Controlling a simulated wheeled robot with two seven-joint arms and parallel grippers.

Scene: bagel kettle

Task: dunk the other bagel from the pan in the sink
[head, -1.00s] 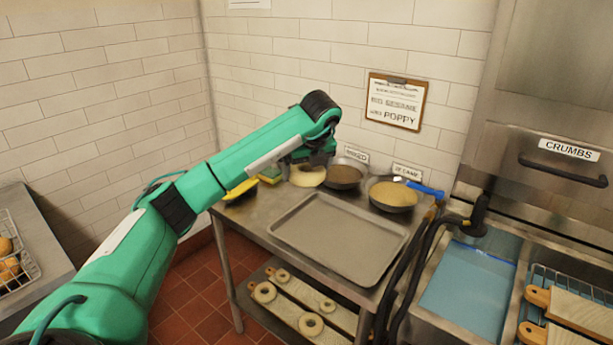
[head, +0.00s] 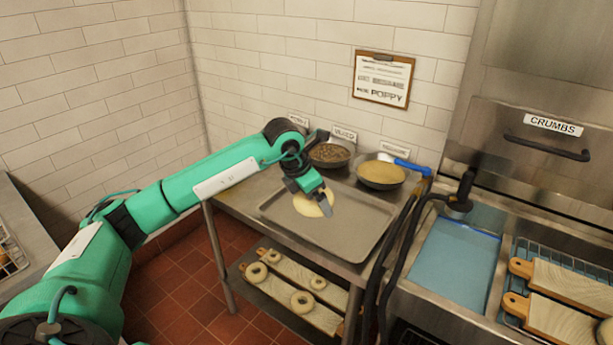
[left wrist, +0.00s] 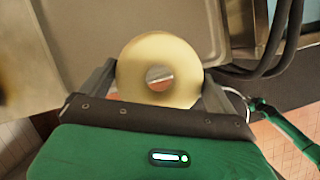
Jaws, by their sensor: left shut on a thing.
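A pale plain bagel (head: 308,204) is held in my left gripper (head: 318,200), over the grey sheet pan (head: 360,236) on the steel table. The left wrist view shows the bagel (left wrist: 135,75) flat across the gripper, a finger at each side and its hole open. The fingers are shut on it. The pan's visible surface is otherwise bare. The sink (head: 455,270), a blue basin, is to the right of the table. My right gripper is in neither view.
Seed bowls (head: 381,173) stand at the table's back, one with a blue-handled tool. Several bagels (head: 302,301) lie on boards on the lower shelf. A black hose and sprayer (head: 460,195) hang between table and sink. Wooden boards (head: 565,285) rest on a rack at right.

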